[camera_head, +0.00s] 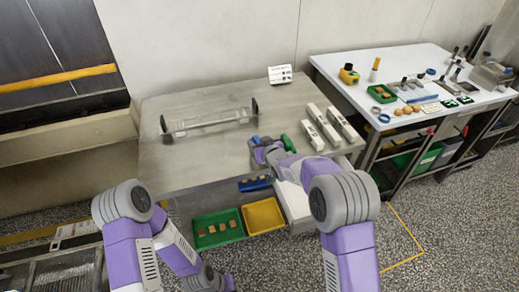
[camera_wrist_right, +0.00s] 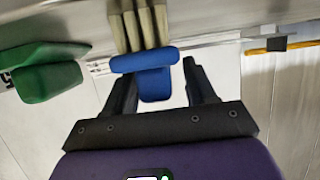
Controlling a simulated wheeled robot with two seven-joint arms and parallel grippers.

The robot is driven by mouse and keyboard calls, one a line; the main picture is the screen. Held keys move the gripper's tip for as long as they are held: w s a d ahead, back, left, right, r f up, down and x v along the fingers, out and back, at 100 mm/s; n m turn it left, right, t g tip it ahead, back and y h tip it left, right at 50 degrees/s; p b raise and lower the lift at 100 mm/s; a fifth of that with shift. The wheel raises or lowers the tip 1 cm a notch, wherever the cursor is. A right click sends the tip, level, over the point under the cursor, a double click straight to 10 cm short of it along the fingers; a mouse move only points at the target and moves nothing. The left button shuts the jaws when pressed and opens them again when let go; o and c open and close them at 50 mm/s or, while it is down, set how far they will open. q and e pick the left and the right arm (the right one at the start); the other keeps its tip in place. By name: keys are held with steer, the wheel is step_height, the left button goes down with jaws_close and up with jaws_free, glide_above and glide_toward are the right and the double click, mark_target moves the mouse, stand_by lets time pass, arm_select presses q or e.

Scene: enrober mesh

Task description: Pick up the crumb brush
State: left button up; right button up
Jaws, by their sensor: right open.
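The crumb brush appears to be the blue piece (camera_wrist_right: 150,64) in the right wrist view, with a stubby blue grip and beige tufts beyond it. In the head view, a small bit of blue (camera_head: 255,139) shows at my right gripper (camera_head: 257,150), low over the grey table. In the wrist view my right gripper (camera_wrist_right: 160,75) is open, its dark fingers on either side of the blue grip. I cannot tell whether they touch it. A green-handled thing (camera_head: 287,143) lies close by, also in the wrist view (camera_wrist_right: 45,72). My left gripper is out of view.
Several pale bars (camera_head: 314,136) lie right of the gripper. A clear rack with dark ends (camera_head: 208,124) stands at the back left of the table (camera_head: 190,165). Green (camera_head: 218,243) and yellow bins (camera_head: 263,229) sit below the front edge. A cluttered white bench (camera_head: 335,68) stands right.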

steer(key=c, duration=0.9)
